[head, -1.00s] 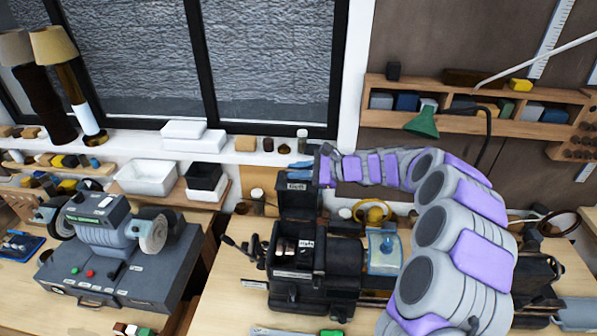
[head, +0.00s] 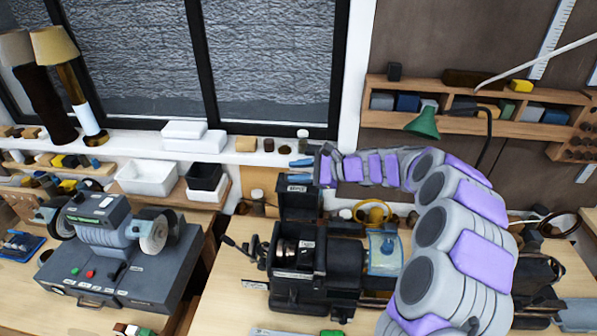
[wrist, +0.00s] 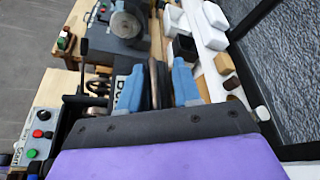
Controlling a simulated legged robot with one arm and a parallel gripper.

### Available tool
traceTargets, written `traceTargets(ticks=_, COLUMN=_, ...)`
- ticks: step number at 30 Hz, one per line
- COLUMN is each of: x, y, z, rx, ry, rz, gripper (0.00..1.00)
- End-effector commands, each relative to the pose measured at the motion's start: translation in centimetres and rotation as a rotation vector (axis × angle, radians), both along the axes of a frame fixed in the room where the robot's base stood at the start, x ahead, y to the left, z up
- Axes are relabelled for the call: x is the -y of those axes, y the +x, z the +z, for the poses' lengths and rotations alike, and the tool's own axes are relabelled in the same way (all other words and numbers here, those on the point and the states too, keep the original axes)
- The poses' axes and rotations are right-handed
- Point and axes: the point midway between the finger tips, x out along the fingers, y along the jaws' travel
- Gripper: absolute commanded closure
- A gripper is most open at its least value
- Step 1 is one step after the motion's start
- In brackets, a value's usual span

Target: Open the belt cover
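The belt cover (head: 298,205) is a dark panel with a small label near its top. It stands upright at the back of the black lathe's headstock (head: 292,255), and pulleys show in the uncovered space in front. My gripper (head: 301,163) is just above and behind the cover's top edge, with blue fingers pointing left. In the wrist view my gripper's fingers (wrist: 158,86) are apart, with dark and brown shapes between them. The labelled panel shows beside the left finger, partly hidden. I cannot tell whether a finger touches the cover.
A grey bench grinder (head: 115,250) stands on the left bench. White bins (head: 148,178) and a black bin (head: 205,178) sit by the window sill. A green lamp (head: 424,123) hangs before the wall shelf (head: 480,118). My arm hides much of the lathe's right side.

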Motion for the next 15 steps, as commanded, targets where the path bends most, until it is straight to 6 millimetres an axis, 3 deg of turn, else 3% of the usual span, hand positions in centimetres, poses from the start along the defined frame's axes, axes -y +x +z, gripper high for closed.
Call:
traceTargets(ticks=5, x=2.3, y=-0.4, z=0.5, rx=0.002, ry=-0.003, rz=-0.008, gripper=0.65)
traceTargets(ticks=15, x=9.5, y=-2.2, z=3.1, rx=0.004, ry=0.001, rz=-0.008, gripper=0.65)
